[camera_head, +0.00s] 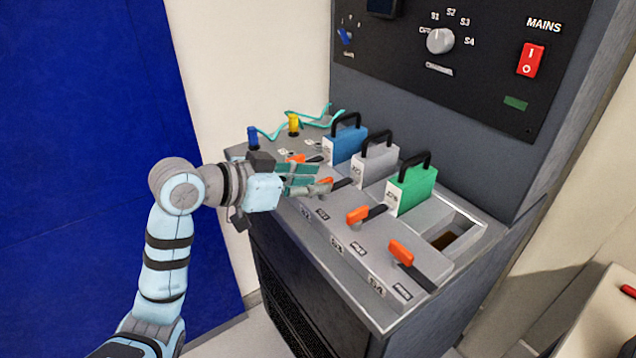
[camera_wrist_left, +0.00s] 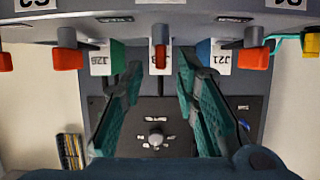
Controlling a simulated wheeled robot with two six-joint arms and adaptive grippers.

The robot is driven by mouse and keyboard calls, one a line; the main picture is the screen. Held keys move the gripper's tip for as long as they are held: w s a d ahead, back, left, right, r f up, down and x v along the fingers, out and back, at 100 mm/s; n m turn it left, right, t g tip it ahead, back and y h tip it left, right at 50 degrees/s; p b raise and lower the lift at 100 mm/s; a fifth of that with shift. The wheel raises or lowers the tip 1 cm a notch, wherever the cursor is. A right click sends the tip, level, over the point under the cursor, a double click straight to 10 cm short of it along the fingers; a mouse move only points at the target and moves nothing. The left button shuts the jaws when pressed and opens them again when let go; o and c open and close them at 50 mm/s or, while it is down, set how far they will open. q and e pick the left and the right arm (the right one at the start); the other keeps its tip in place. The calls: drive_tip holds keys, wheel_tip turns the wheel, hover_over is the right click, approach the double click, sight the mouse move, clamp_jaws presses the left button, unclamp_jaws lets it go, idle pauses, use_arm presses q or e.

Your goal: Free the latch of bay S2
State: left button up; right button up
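The S2 latch (camera_head: 326,185) is an orange-handled lever in front of the grey module (camera_head: 373,162) on the sloped console. My left gripper (camera_head: 318,179) is at this latch, its green-padded fingers pointing right. In the left wrist view the fingers stand apart (camera_wrist_left: 160,72), with the orange latch handle (camera_wrist_left: 160,57) between their tips. A gap shows on both sides of the handle, so the gripper is open and holds nothing. The fingers partly hide the latch in the head view. My right gripper is not in view.
Similar orange latches serve S1 (camera_head: 304,158), S3 (camera_head: 360,215) and S4 (camera_head: 402,252). Blue (camera_head: 345,144) and green (camera_head: 411,188) modules flank the grey one. The S4 bay (camera_head: 446,239) has no module. Blue (camera_head: 252,138) and yellow (camera_head: 293,124) plugs with cables stand behind the gripper.

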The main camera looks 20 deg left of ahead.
use_arm(q)
drive_tip(key=shift+w+d+f, duration=0.25)
drive_tip(key=shift+w+d, duration=0.1)
drive_tip(key=shift+w, duration=0.05)
drive_tip(key=shift+w+d+f, duration=0.15)
drive_tip(key=shift+w, duration=0.15)
drive_tip(key=shift+s, duration=0.1)
drive_tip(key=c, duration=0.7)
clamp_jaws()
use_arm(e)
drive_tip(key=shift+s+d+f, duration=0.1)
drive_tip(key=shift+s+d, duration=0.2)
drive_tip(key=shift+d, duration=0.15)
